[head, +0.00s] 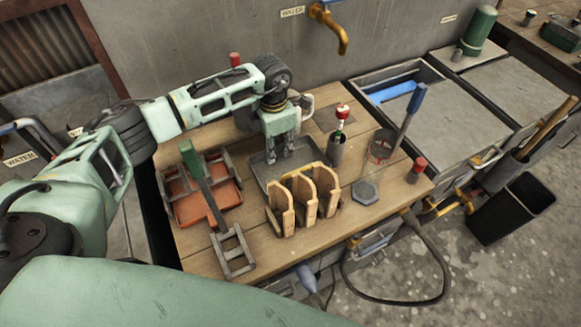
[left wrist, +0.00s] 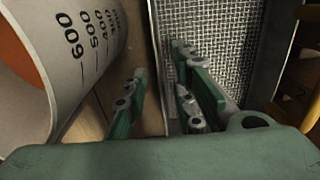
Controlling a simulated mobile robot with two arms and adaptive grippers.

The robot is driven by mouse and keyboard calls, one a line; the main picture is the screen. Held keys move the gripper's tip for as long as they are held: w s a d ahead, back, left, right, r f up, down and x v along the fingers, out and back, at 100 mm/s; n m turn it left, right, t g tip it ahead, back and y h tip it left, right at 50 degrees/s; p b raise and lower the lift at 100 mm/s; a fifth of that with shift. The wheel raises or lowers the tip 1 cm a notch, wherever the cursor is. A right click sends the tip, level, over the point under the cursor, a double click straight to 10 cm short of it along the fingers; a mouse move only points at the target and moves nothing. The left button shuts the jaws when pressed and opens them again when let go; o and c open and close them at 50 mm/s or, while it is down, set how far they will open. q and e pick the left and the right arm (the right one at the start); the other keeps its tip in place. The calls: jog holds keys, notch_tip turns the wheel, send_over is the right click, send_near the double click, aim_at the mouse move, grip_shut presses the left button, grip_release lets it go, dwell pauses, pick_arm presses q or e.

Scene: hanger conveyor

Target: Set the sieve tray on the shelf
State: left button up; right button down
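The sieve tray (head: 262,172) is a shallow grey rectangular tray lying on the wooden bench top, behind the wooden upright dividers. In the left wrist view its wire mesh floor (left wrist: 225,30) and grey side wall (left wrist: 158,50) show close up. My right gripper is out of view. I cannot make out which surface is the shelf.
A measuring jug (left wrist: 90,50) stands close beside my left fingers. Wooden dividers (head: 302,197) stand in front of the tray. An orange tray (head: 195,205) with a green-handled tool lies left. A cup holding a red-topped tool (head: 336,147) and a blue-handled tool (head: 408,112) stand right.

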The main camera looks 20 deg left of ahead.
pick_arm(q)
grip_shut()
jog(key=shift+r, duration=0.15)
dwell(0.4)
